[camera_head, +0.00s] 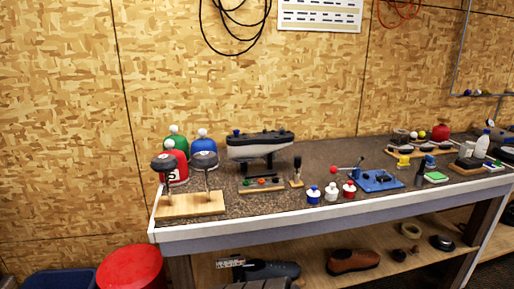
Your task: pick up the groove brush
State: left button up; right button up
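I cannot single out the groove brush for certain at this size. A small upright tool (297,172) with a dark top and a pale wooden lower part stands near the middle of the workbench (258,209), and may be a brush. Another small dark upright item (420,173) stands farther right, beside a blue vise-like fixture (377,181). Neither of my grippers shows in the head view.
Small bottles (331,192) stand near the front edge. Shoes (352,261) lie on the lower shelf. A red stool (131,268) is at the lower left.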

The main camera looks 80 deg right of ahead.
aim_at(404, 163)
jog(key=z, duration=3.85)
